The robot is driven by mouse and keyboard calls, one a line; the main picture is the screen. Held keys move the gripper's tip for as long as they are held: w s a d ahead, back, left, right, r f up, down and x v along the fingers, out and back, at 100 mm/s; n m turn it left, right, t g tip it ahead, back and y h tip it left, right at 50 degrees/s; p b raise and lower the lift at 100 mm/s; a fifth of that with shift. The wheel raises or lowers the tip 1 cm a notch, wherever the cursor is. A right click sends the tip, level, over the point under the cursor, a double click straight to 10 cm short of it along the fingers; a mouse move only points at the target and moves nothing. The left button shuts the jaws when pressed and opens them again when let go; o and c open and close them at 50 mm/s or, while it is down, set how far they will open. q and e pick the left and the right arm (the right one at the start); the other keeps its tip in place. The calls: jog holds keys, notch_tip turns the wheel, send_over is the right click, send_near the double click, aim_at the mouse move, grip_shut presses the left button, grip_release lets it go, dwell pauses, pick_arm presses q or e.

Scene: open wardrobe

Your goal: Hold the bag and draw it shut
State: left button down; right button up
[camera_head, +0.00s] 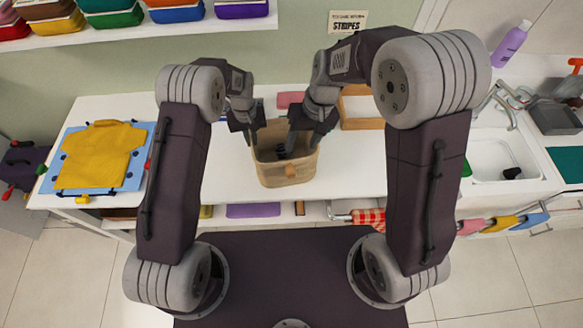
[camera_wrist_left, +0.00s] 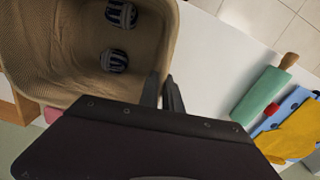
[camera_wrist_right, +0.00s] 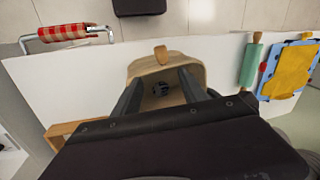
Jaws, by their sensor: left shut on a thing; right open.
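The tan fabric bag (camera_head: 285,174) stands upright on the white table with its mouth open. It also shows in the left wrist view (camera_wrist_left: 60,80) and the right wrist view (camera_wrist_right: 187,58). Two dark striped bundles (camera_wrist_left: 116,60) lie inside it. A wooden toggle (camera_wrist_right: 161,54) sits on its front side. My left gripper (camera_wrist_left: 161,78) is shut on the bag's rim at the left side. My right gripper (camera_wrist_right: 160,80) is open over the bag's right part, with its fingers apart; whether they touch the bag I cannot tell.
A yellow shirt (camera_head: 98,155) lies on a blue board at the left of the table, with a green roller (camera_wrist_left: 262,95) beside it. A wooden tray (camera_head: 361,108) is behind the bag at right. A sink (camera_head: 495,160) is further right.

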aim_at(291, 169)
jog(key=x, duration=0.8)
jog(key=s+x, duration=0.1)
jog(key=x, duration=0.4)
jog(key=shift+a, duration=0.15)
grip_shut()
jog(key=shift+r, duration=0.1)
dwell(0.8)
